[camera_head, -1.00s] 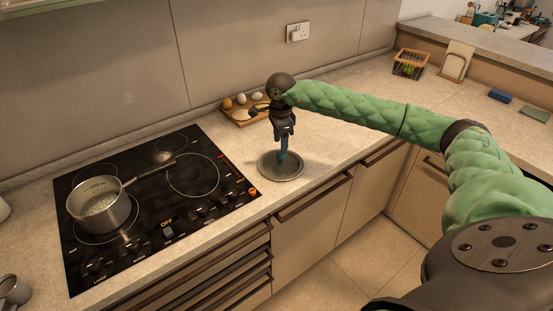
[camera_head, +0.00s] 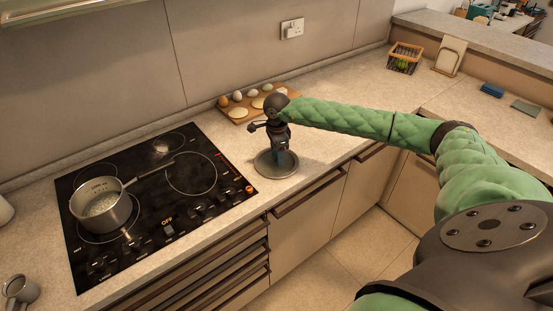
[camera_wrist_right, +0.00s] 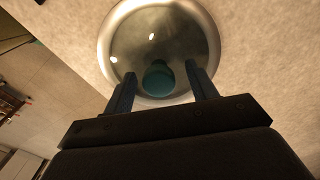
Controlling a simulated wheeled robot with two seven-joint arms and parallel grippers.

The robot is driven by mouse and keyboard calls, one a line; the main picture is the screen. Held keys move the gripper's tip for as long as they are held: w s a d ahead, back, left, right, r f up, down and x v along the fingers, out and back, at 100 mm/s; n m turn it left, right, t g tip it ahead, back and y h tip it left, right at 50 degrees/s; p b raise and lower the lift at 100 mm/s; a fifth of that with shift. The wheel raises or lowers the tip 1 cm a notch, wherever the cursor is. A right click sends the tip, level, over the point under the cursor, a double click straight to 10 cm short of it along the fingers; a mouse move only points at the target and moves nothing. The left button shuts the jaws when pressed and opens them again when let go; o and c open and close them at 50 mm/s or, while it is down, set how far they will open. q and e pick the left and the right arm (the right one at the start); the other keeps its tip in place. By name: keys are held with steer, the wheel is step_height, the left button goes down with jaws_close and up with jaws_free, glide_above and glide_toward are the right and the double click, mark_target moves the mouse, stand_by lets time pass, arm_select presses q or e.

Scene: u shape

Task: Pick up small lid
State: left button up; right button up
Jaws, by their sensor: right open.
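The small lid (camera_head: 268,168) is a round grey disc with a pale metal rim. It lies on the counter just right of the cooktop. In the right wrist view the lid (camera_wrist_right: 180,40) has a glassy middle and a teal knob (camera_wrist_right: 158,78). My right gripper (camera_head: 281,157) points down over the lid. In the right wrist view the right gripper (camera_wrist_right: 163,82) is open, with one finger on each side of the knob and a gap to each. I cannot tell whether the fingertips touch the lid. My left gripper is not in view.
A black cooktop (camera_head: 149,215) with a metal pot (camera_head: 112,212) is left of the lid. A wooden board (camera_head: 240,114) with eggs is behind the gripper. A basket (camera_head: 404,61) stands at the back right. The counter's front edge is close to the lid.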

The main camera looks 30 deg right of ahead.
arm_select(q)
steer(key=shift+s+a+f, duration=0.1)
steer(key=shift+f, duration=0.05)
arm_select(e)
steer(key=shift+f, duration=0.15)
steer(key=shift+c, duration=0.3)
steer(key=c, duration=1.1)
steer(key=shift+c, duration=0.2)
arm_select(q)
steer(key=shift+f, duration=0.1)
arm_select(e)
steer(key=shift+r, duration=0.25)
step_height(320, 180, up, 3)
steer(key=b, duration=0.3)
steer(key=shift+r, duration=0.15)
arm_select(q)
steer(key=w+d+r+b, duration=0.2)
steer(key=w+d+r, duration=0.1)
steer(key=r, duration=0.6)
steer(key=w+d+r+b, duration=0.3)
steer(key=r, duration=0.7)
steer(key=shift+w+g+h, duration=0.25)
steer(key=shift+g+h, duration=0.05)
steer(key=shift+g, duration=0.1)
arm_select(e)
steer(key=s+d+r, duration=0.7)
steer(key=s, duration=0.2)
steer(key=shift+s, duration=0.15)
